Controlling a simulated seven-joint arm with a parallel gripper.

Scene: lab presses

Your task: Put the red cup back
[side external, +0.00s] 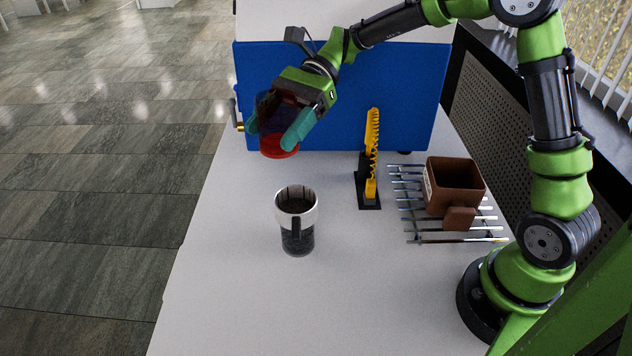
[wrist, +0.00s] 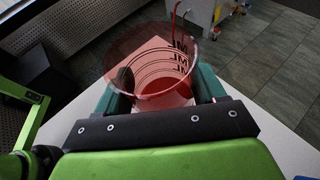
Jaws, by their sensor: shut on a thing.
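The red cup (side external: 279,150) is see-through and hangs in the air in front of the blue panel, held between the teal fingers of my gripper (side external: 275,130). In the wrist view the red cup (wrist: 160,75) shows its open rim and dark curved lines on its wall. My gripper (wrist: 160,95) is shut on it, one finger on each side. The cup is above the table, and much of its upper part is hidden by the gripper in the side view.
A silver and black mug (side external: 297,222) stands on the white table (side external: 240,300). A yellow toothed stand (side external: 371,160) on a black base is right of it. A brown box (side external: 455,190) sits on a metal rack (side external: 410,205). A blue panel (side external: 400,100) stands behind. The table's front is clear.

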